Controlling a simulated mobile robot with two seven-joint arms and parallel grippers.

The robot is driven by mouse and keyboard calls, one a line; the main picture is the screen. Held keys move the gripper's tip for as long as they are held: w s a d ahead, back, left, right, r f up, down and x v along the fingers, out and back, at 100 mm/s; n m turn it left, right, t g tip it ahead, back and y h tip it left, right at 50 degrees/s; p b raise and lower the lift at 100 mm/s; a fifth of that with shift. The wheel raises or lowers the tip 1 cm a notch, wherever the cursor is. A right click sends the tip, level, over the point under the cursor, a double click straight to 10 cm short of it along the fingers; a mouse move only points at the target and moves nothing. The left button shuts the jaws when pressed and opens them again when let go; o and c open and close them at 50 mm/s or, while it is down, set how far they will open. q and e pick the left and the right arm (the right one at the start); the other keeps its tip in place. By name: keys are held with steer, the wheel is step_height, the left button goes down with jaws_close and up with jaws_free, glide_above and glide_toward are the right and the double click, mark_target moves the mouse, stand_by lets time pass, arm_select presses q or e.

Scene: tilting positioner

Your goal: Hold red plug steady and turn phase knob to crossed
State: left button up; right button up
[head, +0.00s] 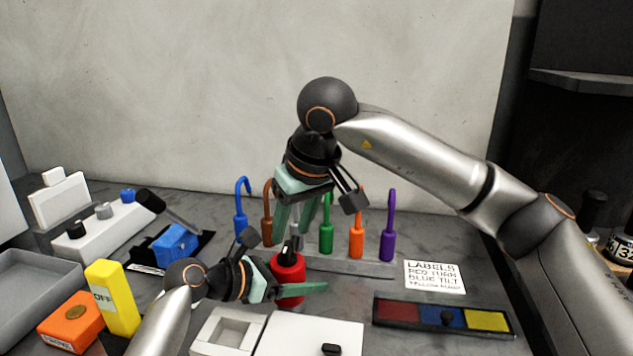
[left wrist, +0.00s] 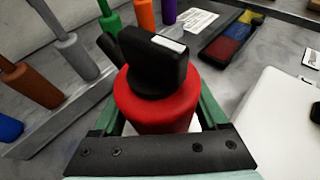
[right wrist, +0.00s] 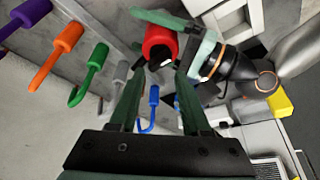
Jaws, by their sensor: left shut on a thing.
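The red plug (head: 289,268) stands upright on the bench, a round red body with a black knob (head: 291,247) on top. My left gripper (head: 290,288) is shut on the red plug, with one green finger on each side of the body. In the left wrist view the knob (left wrist: 155,65) is a black bar with a white mark on its upper edge, above the red body (left wrist: 150,112). My right gripper (head: 297,222) hangs above and behind the plug, pointing down. In the right wrist view its fingers (right wrist: 158,68) are apart with the knob beyond the tips, seemingly untouched.
A grey rack with blue, brown, grey, green, orange (head: 357,240) and purple (head: 388,235) hooked tools stands close behind. A label card (head: 435,276) and a red-blue-yellow tray (head: 378,322) lie to the right. White boxes (head: 310,335) are in front. A yellow block (head: 112,297) stands left.

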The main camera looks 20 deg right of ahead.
steer(key=d+r+m+g+y, duration=0.1)
steer(key=d+r+m, duration=0.1)
steer(key=m, duration=1.1)
steer(key=d+r+m+y, duration=0.1)
steer(key=r+m, duration=0.4)
steer(key=m, duration=0.9)
steer(key=shift+s+d+m+g+y, duration=0.3)
steer(key=shift+d+g, duration=0.05)
steer(key=shift+g, duration=0.05)
